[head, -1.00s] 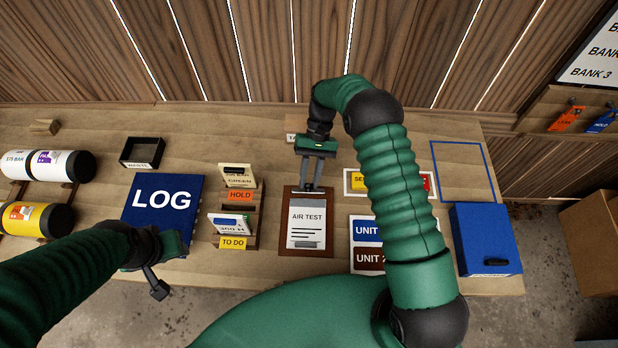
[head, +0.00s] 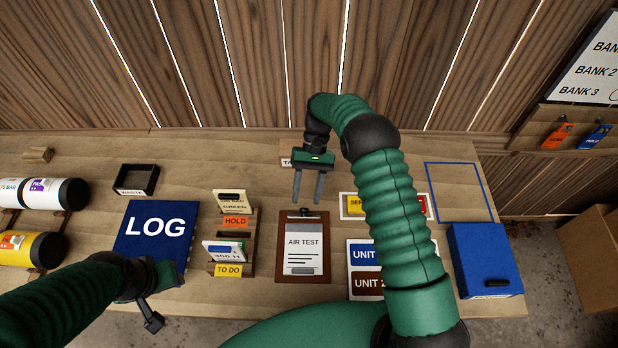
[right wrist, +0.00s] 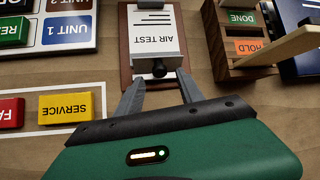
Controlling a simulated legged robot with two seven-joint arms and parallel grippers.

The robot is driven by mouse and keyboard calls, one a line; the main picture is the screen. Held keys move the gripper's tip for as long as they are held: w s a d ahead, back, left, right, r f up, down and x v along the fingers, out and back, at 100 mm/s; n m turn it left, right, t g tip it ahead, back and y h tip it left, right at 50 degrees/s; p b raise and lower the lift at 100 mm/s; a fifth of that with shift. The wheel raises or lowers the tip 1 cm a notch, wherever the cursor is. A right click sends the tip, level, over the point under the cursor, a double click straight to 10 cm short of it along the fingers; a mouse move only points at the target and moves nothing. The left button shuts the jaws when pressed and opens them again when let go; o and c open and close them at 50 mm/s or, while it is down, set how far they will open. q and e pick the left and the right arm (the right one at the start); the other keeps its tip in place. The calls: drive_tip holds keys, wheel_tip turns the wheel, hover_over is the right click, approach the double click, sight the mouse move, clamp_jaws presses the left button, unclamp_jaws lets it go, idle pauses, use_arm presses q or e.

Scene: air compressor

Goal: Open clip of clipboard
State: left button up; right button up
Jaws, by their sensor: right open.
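The brown clipboard (head: 283,270) lies on the bench with a white AIR TEST sheet (head: 304,247) on it. Its clip (head: 304,213) is at the far edge, with a dark knob that shows in the right wrist view (right wrist: 159,68). My right gripper (head: 307,202) is open and empty just beyond the clip, its fingers pointing at it. In the right wrist view the fingertips (right wrist: 158,78) lie on either side of the knob in the picture; I cannot tell whether they touch it. My left gripper (head: 151,316) is near the front edge at left; its jaw opening is unclear.
A wooden card rack (head: 246,242) stands left of the clipboard, beside the blue LOG book (head: 155,245). A UNIT board (head: 361,270) lies to the right. A blue box (head: 484,262) sits at the right end of the bench.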

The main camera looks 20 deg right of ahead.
drive_tip(key=b+v, duration=0.1)
drive_tip(key=v, duration=0.8)
drive_tip(key=shift+w, duration=0.15)
